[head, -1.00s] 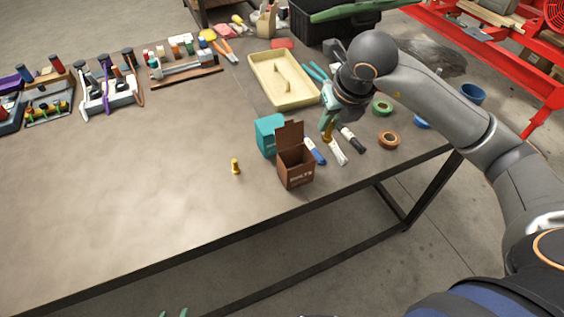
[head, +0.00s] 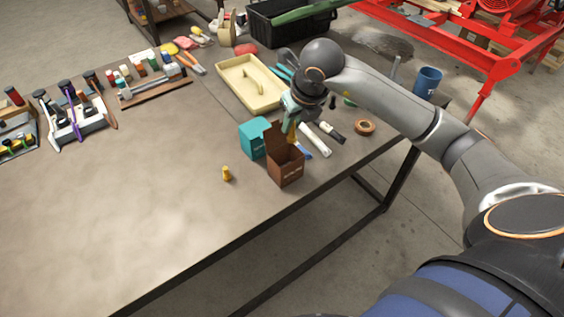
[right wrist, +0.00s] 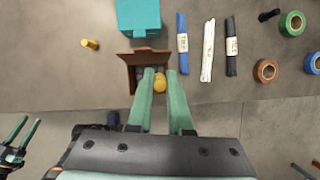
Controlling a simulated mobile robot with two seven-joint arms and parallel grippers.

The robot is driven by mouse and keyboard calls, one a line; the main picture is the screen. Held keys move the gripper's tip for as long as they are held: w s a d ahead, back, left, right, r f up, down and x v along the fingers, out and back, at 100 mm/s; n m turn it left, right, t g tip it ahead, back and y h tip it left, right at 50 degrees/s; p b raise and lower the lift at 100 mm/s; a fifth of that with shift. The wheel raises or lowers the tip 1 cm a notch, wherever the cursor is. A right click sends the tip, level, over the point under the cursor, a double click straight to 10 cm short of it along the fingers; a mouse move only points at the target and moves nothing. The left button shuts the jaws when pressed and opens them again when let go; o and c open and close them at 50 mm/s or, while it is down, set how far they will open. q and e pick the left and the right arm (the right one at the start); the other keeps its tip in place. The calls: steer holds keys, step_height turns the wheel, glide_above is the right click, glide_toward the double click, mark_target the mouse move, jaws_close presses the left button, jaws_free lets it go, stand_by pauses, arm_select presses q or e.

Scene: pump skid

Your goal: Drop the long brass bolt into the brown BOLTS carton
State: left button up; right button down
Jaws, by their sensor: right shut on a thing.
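The brown BOLTS carton (head: 287,172) stands on the table near its front edge, its flap raised. It also shows in the right wrist view (right wrist: 131,74). My right gripper (head: 291,120) is shut on the long brass bolt (head: 292,132), just behind and above the carton in the head view. In the right wrist view the bolt's yellow end (right wrist: 160,84) shows between the fingertips, in line with the carton's opening; the rest is hidden. My left gripper (right wrist: 20,132) is empty, its fingers apart, at the lower left of the right wrist view.
A shorter brass bolt (head: 227,174) stands on the table left of the carton. A teal box (head: 253,138) is right behind the carton. Marker-like tubes (head: 317,140), a tape roll (head: 365,127) and a cream tray (head: 250,84) lie nearby.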

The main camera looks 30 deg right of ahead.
mark_target(294, 136)
step_height(294, 136, down, 5)
steer(key=b, duration=0.3)
steer(key=shift+f, duration=0.1)
steer(key=c, duration=0.8)
jaws_free()
steer(key=shift+o, duration=0.2)
steer(key=v, duration=1.2)
steer(key=shift+r, duration=0.3)
steer(key=shift+s, duration=0.1)
